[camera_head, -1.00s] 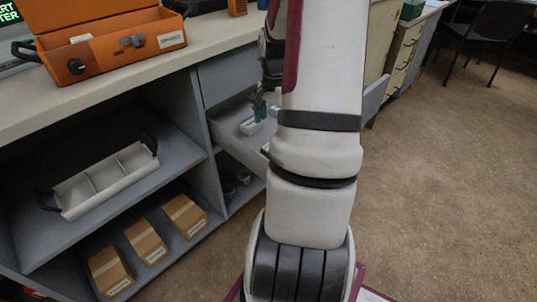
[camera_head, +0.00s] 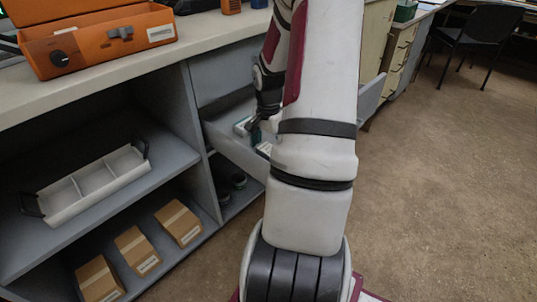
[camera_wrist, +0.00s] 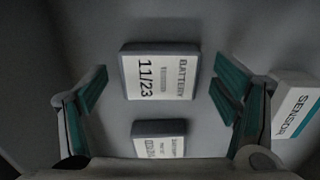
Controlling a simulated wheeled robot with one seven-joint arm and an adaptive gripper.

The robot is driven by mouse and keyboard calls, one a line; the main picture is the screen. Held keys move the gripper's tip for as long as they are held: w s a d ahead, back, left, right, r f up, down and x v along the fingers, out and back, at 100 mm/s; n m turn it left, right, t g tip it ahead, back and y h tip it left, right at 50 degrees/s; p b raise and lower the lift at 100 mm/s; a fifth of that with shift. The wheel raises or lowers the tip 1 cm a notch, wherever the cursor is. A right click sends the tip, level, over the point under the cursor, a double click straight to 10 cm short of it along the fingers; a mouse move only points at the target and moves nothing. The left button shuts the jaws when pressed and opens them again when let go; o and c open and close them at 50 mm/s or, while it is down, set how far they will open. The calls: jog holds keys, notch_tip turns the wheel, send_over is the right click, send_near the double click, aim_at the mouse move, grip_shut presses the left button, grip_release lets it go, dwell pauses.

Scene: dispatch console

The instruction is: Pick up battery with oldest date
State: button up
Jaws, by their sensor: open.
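In the wrist view, a grey battery with a white label (camera_wrist: 160,75) reading "BATTERY" and "11/23" lies between my gripper's spread fingers. A second labelled battery (camera_wrist: 160,139) lies below it in the picture, and its date is too blurred to read. My gripper (camera_wrist: 160,88) is open, with teal-padded fingers left and right of the 11/23 battery and nothing held. In the head view my gripper (camera_head: 256,131) is over the open drawer (camera_head: 228,142), partly hidden by my arm.
A white box marked "SENSOR" (camera_wrist: 296,106) lies just right of the right finger. In the head view, a white divided tray (camera_head: 97,186) and several cardboard boxes (camera_head: 133,249) sit on shelves to the left. An orange case (camera_head: 95,40) stands on the counter.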

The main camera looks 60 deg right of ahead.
jog(key=c, duration=1.4)
jog(key=shift+o, duration=0.2)
